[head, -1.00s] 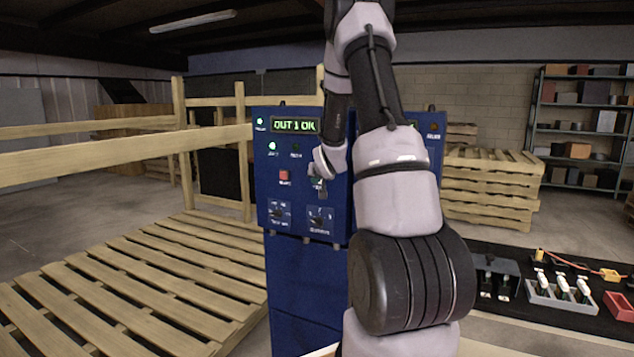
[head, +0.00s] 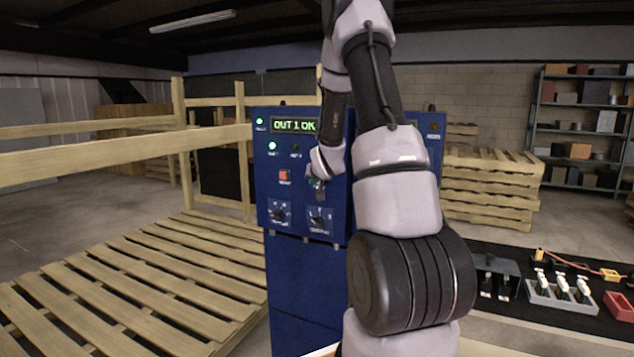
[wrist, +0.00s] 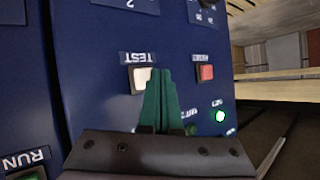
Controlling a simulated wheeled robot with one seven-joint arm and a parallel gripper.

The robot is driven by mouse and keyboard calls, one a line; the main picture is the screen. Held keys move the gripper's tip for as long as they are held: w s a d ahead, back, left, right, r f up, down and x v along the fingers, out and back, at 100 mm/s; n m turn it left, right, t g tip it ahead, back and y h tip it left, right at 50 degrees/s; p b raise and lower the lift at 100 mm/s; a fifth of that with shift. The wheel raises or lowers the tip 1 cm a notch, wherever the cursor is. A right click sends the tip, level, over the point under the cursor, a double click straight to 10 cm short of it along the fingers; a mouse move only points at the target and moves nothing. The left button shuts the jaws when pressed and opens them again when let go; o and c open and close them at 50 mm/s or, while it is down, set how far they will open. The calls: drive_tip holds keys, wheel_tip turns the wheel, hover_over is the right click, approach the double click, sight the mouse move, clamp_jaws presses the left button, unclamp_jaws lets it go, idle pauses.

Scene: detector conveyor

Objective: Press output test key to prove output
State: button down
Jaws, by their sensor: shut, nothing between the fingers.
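The blue control panel (head: 268,150) stands ahead, its green display (head: 294,125) reading "OUT 1 OK". In the wrist view the white key labelled TEST (wrist: 140,76) sits just beside the tips of my gripper (wrist: 158,75). The green fingers are together with nothing between them and overlap the key's edge in that view; I cannot tell whether they touch it. In the head view my gripper (head: 318,185) is at the panel face and hides the key. A green lamp (head: 272,146) on the panel is lit, also seen in the wrist view (wrist: 220,116).
A red button (head: 284,175) sits left of my gripper, and two rotary knobs (head: 281,215) sit below. A wooden pallet (head: 150,285) lies on the floor at left. A dark bench (head: 510,310) with parts trays stands at right.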

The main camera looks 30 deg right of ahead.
drive_tip(key=shift+s+a, duration=0.8)
drive_tip(key=shift+a, duration=0.2)
drive_tip(key=shift+s+a, duration=0.75)
drive_tip(key=shift+a, duration=0.2)
drive_tip(key=s+a+r+g+y, duration=0.2)
drive_tip(key=s+a+r, duration=0.7)
drive_tip(key=s+r, duration=0.5)
drive_tip(key=s+a+r+g+y, duration=0.1)
drive_tip(key=s+a, duration=0.3)
drive_tip(key=s, duration=0.6)
drive_tip(key=s+a+r+n+g+y, duration=0.1)
drive_tip(key=s+a+r+y, duration=0.1)
drive_tip(key=s, duration=0.9)
drive_tip(key=shift+a+r+n+g, duration=0.35)
drive_tip(key=shift+a+r, duration=0.2)
drive_tip(key=shift+a, duration=0.55)
